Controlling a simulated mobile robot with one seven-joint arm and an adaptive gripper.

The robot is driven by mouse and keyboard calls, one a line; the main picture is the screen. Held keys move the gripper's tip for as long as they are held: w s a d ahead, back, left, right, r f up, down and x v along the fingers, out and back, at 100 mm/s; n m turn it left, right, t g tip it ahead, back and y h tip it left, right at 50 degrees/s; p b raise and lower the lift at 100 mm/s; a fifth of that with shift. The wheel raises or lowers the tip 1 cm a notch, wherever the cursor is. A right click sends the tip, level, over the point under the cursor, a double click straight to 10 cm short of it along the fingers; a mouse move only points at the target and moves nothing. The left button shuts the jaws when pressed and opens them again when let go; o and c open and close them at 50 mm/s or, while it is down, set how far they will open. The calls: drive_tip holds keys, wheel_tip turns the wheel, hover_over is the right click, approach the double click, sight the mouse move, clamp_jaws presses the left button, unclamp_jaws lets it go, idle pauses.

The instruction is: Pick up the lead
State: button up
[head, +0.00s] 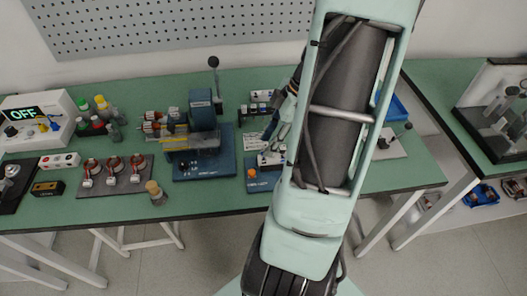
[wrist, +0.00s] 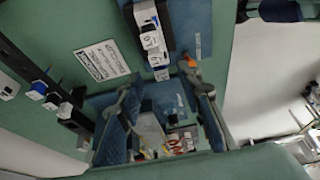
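My gripper (wrist: 158,88) is open in the wrist view, with its two blue-padded fingers apart. I see nothing clearly held between them. In the head view my gripper (head: 283,122) is partly hidden by my arm, over the bench's middle right. A blue test base (head: 262,184) with an orange knob (head: 251,173) and pale terminal blocks stands just below it. The terminal blocks (wrist: 152,38) also show beyond the fingers in the wrist view. I cannot make out clearly which thing is the lead. Small red and orange parts (wrist: 180,143) show between the fingers, too small to tell.
A blue machine with a lever (head: 203,130) stands left of my gripper. Three stators (head: 114,165) sit on a dark tray farther left. A printed card (head: 253,140) lies near the gripper; it also shows in the wrist view (wrist: 101,60). Bare green bench (head: 60,211) runs along the front.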

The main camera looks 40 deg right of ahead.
sight(264, 149)
drive_tip(key=x, duration=0.4)
clamp_jaws()
